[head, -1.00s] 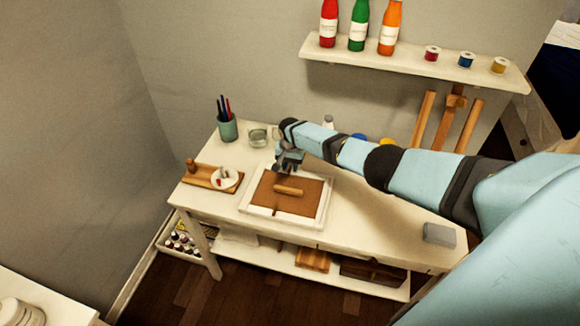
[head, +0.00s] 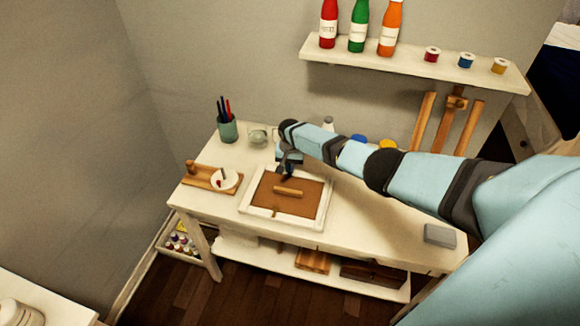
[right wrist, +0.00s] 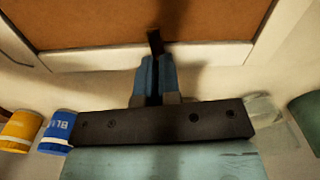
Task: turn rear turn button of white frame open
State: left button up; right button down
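The white frame (head: 323,207) lies flat on the white table, with a brown backing board (head: 308,191) in it and a wooden bar on the board. A small front turn button (head: 275,211) shows at the board's near edge. My right gripper (head: 288,172) is at the frame's rear side, pointing down. In the right wrist view its two blue fingers (right wrist: 155,78) are close together around the dark rear turn button (right wrist: 154,42), which sticks out past them across the white frame edge toward the board. The button's lower part is hidden between the fingers. My left gripper is out of view.
A wooden tray (head: 200,180) with a white dish stands left of the frame. A pen cup (head: 228,131) and glass jar (head: 258,135) stand behind. Blue and yellow paint pots (right wrist: 57,131) are near the gripper. A grey block (head: 440,235) lies at the table's right end.

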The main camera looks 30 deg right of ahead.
jog(key=n, duration=0.4)
jog(key=shift+f, duration=0.1)
jog(key=n+b, duration=0.1)
jog(key=n, duration=0.7)
jog(key=shift+n, duration=0.3)
jog(key=shift+n+b, duration=0.45)
jog(key=shift+n, duration=1.45)
jog(key=c, duration=1.3)
grip_release()
